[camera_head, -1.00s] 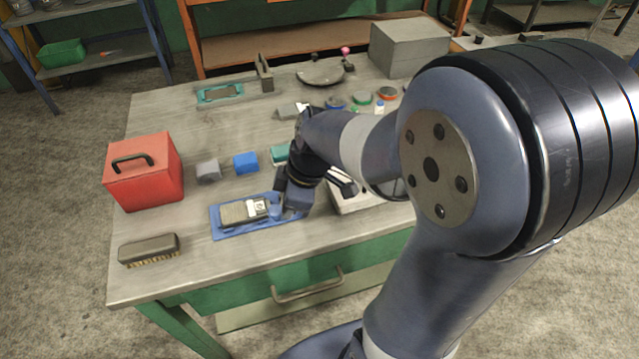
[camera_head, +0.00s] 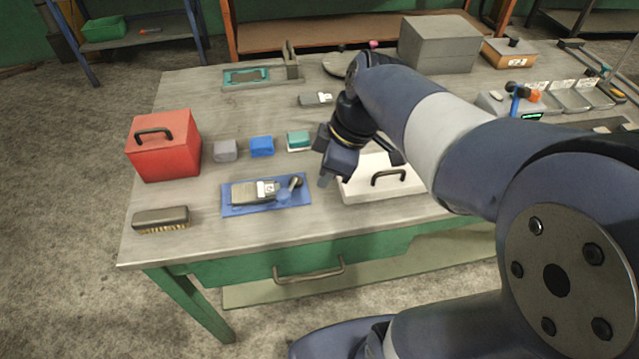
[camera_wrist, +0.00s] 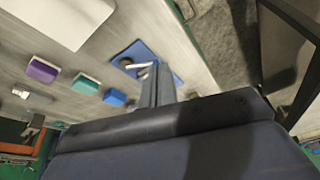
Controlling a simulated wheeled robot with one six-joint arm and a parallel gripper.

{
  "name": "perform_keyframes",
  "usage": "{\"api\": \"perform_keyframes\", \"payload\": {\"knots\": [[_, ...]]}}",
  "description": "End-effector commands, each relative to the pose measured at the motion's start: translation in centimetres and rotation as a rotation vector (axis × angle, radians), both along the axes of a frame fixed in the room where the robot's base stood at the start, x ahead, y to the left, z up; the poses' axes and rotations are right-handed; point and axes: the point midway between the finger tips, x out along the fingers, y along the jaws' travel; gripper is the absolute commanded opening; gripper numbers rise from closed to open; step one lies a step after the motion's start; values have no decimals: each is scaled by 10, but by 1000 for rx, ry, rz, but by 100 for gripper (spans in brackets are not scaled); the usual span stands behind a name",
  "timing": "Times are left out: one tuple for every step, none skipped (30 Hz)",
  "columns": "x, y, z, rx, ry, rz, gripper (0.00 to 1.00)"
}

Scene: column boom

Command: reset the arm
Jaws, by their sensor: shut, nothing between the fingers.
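My arm reaches in from the right in the head view.
A red box with a handle (camera_head: 165,155), a brush (camera_head: 160,217), and grey (camera_head: 225,151), blue (camera_head: 262,146) and teal (camera_head: 298,140) blocks stand on the table. A large grey box (camera_head: 437,45) stands at the back.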

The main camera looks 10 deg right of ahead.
Motion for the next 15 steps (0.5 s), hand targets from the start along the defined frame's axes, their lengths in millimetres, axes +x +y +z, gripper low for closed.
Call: {"api": "perform_keyframes", "payload": {"knots": [[-1, -2, 7, 0, -3, -1, 0], [-1, -3, 9, 0, -2, -1, 0], [-2, -3, 12, 0, -2, -1, 0], [-2, -4, 14, -1, -2, -1, 0], [-3, -4, 15, 0, -1, 0, 0], [-3, -5, 17, 0, 0, 0, 0], [-3, -5, 17, 0, 0, 0, 0], [-3, -5, 18, 0, 0, 0, 0], [-3, -5, 18, 0, 0, 0, 0], [-3, -5, 18, 0, 0, 0, 0], [-3, -5, 18, 0, 0, 0, 0], [-3, -5, 18, 0, 0, 0, 0], [-3, -5, 18, 0, 0, 0, 0], [-3, -5, 18, 0, 0, 0, 0], [-3, -5, 18, 0, 0, 0, 0]]}}
